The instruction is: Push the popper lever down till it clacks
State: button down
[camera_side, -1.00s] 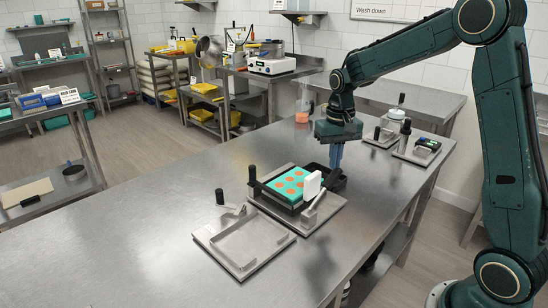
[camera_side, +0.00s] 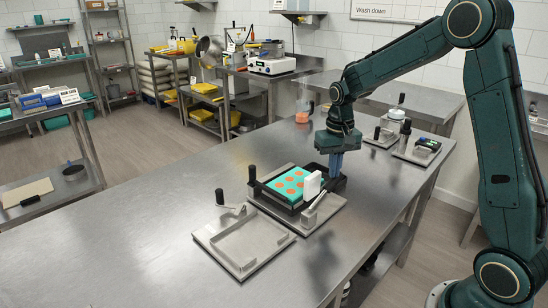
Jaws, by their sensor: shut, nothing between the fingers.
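A teal mold with orange round spots (camera_side: 289,183) sits in a black tray (camera_side: 340,184) on a grey metal plate (camera_side: 322,215). A white block (camera_side: 312,185) stands upright at the mold's right side, with a metal bar beside it. An upright black-handled lever (camera_side: 252,174) stands at the plate's left corner. A second black handle (camera_side: 220,197) stands on the nearer, empty fixture (camera_side: 243,240). Which handle is the popper lever I cannot tell. My gripper (camera_side: 336,176) points down with blue fingers shut and empty, at the tray's right end; whether it touches anything is unclear.
Behind my gripper, fixtures with a white-topped jar (camera_side: 397,114) and a small dark device (camera_side: 427,145) stand at the back right. An orange-filled beaker (camera_side: 302,117) is at the table's back edge. The left part of the metal table (camera_side: 130,210) is clear.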

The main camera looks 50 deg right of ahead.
jog(key=shift+d+f, duration=0.2)
jog(key=shift+f, duration=1.7)
jog(key=shift+r, duration=5.05)
jog(key=shift+r, duration=0.1)
jog(key=s+a+r+n+t, duration=0.3)
jog(key=s+a+r, duration=0.5)
jog(key=s, duration=0.2)
jog(key=s+a+f+n+t, duration=0.1)
jog(key=s+a, duration=0.4)
jog(key=s, duration=0.8)
jog(key=shift+n+t, duration=0.8)
jog(key=shift+n, duration=0.2)
